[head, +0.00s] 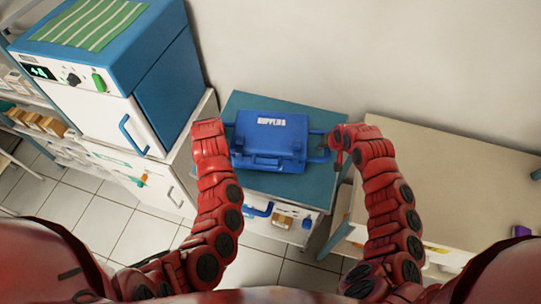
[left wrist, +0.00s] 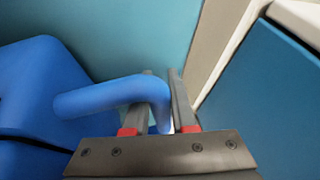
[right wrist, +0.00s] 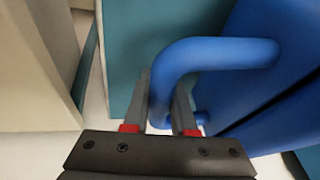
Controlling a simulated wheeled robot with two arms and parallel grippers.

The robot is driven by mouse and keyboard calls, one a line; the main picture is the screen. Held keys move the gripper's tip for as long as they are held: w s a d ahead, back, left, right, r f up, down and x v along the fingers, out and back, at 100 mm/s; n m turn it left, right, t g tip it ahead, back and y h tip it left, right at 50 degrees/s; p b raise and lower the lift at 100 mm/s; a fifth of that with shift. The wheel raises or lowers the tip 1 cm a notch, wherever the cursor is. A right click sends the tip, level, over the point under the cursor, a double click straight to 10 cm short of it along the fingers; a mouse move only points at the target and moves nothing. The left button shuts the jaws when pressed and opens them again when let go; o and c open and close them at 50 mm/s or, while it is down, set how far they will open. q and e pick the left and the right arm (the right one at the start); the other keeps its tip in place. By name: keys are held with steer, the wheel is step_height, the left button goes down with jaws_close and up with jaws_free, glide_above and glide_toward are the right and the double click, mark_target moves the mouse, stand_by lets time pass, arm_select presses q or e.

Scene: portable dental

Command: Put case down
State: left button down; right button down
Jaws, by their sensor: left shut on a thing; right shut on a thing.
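The blue case (head: 268,138), with a white label on its top, is upright over the teal top of a small cabinet (head: 240,104). I cannot tell whether its underside touches that top. My left gripper (head: 228,132) is shut on the case's left side handle, which shows as a bent blue bar (left wrist: 110,95) between the fingers in the left wrist view. My right gripper (head: 334,146) is shut on the right side handle, a blue bar (right wrist: 215,52) between the fingers in the right wrist view. The fingertips are partly hidden behind the handles.
A blue and white cabinet unit (head: 110,75) with a striped green cloth (head: 88,22) stands at left, close to my left arm. A beige table (head: 440,165) stands at right with a mostly bare top. A wall is behind. The tiled floor (head: 80,205) is open at lower left.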

arm_select(q)
steer(key=shift+f+b, duration=0.55)
steer(key=shift+f, duration=0.2)
arm_select(e)
steer(key=shift+f, duration=0.7)
arm_select(q)
steer(key=c, duration=0.7)
jaws_free()
steer(key=shift+r, duration=0.1)
arm_select(e)
steer(key=c, duration=0.7)
jaws_free()
arm_select(q)
steer(key=v, duration=1.1)
steer(key=shift+s+r, duration=0.1)
arm_select(e)
steer(key=shift+s, duration=0.1)
arm_select(q)
steer(key=shift+s+d+r, duration=0.1)
steer(key=shift+s+r, duration=0.1)
steer(key=shift+r, duration=0.1)
arm_select(e)
steer(key=shift+r, duration=0.15)
steer(key=shift+v, duration=5.9)
